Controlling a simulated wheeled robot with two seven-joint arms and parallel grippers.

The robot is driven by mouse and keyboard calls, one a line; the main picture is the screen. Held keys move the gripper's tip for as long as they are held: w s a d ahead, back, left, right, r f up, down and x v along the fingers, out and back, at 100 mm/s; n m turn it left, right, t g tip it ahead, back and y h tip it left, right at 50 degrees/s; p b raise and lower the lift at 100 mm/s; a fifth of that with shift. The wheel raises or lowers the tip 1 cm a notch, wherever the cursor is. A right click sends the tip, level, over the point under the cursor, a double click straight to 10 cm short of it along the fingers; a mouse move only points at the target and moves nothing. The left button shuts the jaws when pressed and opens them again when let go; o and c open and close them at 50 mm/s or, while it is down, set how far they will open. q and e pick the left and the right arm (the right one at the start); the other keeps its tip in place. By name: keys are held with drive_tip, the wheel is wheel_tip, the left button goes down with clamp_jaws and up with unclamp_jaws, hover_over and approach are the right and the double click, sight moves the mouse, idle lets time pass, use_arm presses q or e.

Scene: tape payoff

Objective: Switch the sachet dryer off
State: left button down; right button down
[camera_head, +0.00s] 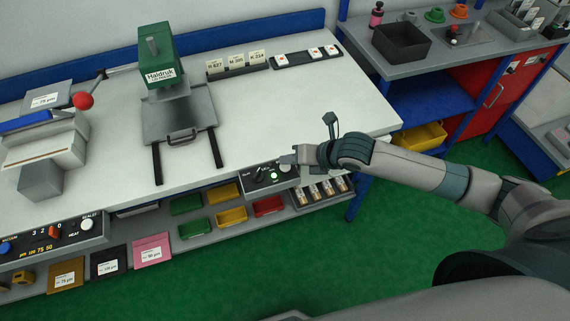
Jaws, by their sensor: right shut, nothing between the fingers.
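A small dark control box (258,187) is mounted at the front edge of the white bench, with a dark switch or knob and a lit green-white spot on its face. I cannot read its label, so I cannot tell if it is the dryer's. Small sachets (322,191) stand in a row on the shelf just below and right of it. My right gripper (287,159) is shut and empty at the box's upper right end, hiding part of it. I cannot tell whether it touches the box. My left gripper is not in view.
A green press (158,60) stands on the bench (255,110). A sealer panel (45,240) with knobs is at the lower left. Coloured trays (231,216) lie on the shelf below. A side table (420,66) with a dark bin stands at the upper right.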

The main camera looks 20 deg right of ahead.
sight(289, 168)
drive_tip(key=shift+f, duration=0.75)
idle(1.2)
drive_tip(key=shift+r, duration=0.2)
drive_tip(key=shift+r+p, duration=0.6)
wheel_tip(289, 168, up, 6)
drive_tip(key=p, duration=0.6)
idle(0.7)
